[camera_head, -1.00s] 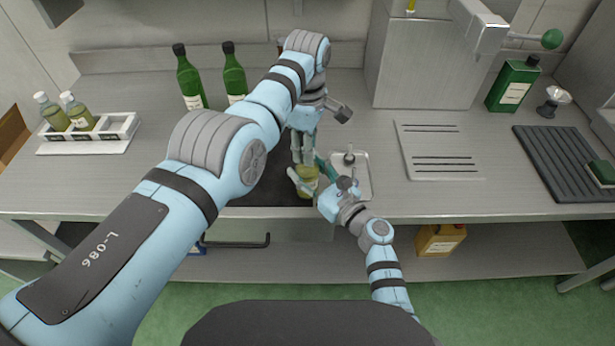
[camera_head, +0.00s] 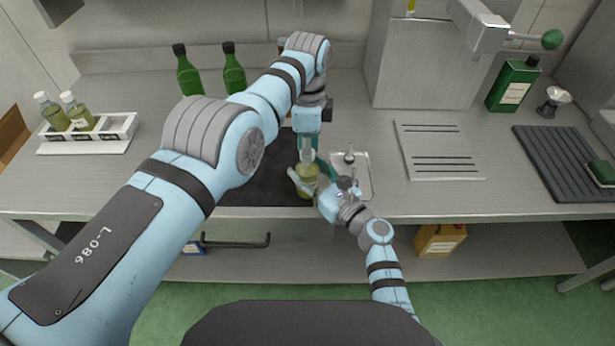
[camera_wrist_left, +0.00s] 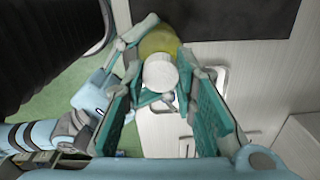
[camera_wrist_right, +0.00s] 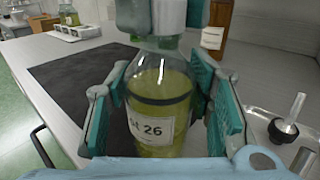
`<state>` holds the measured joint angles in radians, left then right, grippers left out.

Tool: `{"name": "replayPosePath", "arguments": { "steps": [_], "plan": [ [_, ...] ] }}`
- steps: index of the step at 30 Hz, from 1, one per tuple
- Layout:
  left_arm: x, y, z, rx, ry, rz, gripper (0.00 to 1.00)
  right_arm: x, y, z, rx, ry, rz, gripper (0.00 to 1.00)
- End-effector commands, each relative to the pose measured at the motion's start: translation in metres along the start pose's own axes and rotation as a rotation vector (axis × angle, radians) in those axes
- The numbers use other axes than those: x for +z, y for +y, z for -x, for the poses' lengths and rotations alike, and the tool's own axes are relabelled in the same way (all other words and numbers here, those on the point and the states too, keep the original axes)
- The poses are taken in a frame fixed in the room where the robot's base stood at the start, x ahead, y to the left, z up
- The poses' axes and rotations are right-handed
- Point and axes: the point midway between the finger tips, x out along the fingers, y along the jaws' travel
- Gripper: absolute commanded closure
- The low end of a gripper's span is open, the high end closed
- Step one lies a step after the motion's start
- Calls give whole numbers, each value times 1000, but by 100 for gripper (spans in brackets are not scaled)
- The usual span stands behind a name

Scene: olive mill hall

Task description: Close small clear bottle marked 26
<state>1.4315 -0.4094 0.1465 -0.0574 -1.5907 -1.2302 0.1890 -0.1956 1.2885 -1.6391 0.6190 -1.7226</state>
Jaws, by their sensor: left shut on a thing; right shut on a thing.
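The small clear bottle marked 26 (camera_wrist_right: 160,105) stands upright with yellow-green liquid, its label facing the right wrist camera. It also shows in the head view (camera_head: 307,187). My right gripper (camera_head: 308,182) is shut around the bottle's body from the right side. My left gripper (camera_head: 306,150) comes down from above and is shut on the white cap (camera_wrist_left: 160,73) at the top of the bottle. In the right wrist view the left fingers hide most of the cap. I cannot tell how tightly the cap sits on the neck.
A dark mat (camera_head: 262,183) lies under the work area. A small metal tray (camera_head: 364,183) is close on the right. A white rack (camera_head: 112,140) with two bottles (camera_head: 79,112) stands at left. Green bottles (camera_head: 188,78) stand behind. A slotted plate (camera_head: 440,160) lies further right.

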Motion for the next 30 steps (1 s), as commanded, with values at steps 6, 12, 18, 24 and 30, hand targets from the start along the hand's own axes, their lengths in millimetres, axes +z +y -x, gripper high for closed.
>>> {"name": "replayPosePath", "arguments": {
  "steps": [6,12,18,24,30],
  "plan": [
    [-1,0,0,-1,2,5,60,-2,0,0,1,3,0,100],
    [-1,0,0,-1,2,6,54,-2,1,0,1,3,0,100],
    [-1,0,6,-1,1,7,54,-2,1,0,1,3,0,100],
    [0,0,34,-2,2,8,54,-2,0,0,1,3,0,100],
    [0,0,45,0,2,8,54,-2,1,0,1,3,0,100]
  ]
}}
